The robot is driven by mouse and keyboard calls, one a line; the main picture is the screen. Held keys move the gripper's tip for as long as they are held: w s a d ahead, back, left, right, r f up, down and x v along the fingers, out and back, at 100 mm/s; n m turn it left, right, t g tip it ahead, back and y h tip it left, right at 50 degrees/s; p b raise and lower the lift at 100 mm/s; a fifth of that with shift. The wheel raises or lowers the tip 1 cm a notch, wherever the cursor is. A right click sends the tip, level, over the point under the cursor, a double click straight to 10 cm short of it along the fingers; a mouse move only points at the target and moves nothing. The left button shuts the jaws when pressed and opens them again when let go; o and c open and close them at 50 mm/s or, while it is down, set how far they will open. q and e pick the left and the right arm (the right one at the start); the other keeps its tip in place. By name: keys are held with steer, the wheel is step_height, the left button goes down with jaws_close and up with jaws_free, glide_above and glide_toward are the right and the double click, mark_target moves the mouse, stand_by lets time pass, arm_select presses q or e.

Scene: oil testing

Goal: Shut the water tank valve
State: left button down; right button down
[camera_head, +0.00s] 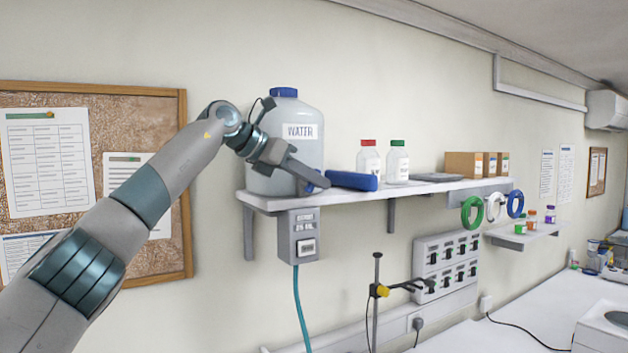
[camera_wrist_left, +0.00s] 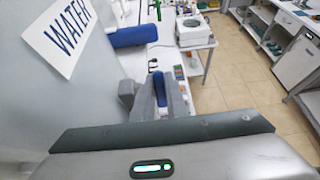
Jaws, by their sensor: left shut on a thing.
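The water tank (camera_head: 295,130) is a grey-white jug with a blue cap and a WATER label, standing on the wall shelf. My left gripper (camera_head: 308,177) reaches across the front of the tank to its lower right. In the left wrist view its fingers (camera_wrist_left: 159,95) are closed around a small blue piece (camera_wrist_left: 158,84), which looks like the valve handle. A bit of blue also shows at the fingertips in the head view. The fingers and wrist hide most of the valve, so its angle cannot be told. My right gripper is not in view.
A blue roll (camera_head: 352,181) lies on the shelf (camera_head: 430,189) just right of my fingers. A grey box (camera_head: 304,236) with a hose hangs below the shelf.

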arm_select(q)
steer(key=c, duration=2)
jaws_free()
steer(key=shift+c, duration=0.2)
steer(key=shift+a, duration=0.1)
steer(key=shift+s+a+r+b, duration=0.25)
steer(key=shift+a+b, duration=0.1)
steer(key=shift+b, duration=0.05)
steer(key=b+v, duration=0.5)
steer(key=v, duration=1.1)
steer(key=shift+r, duration=0.2)
steer(key=shift+a, duration=0.1)
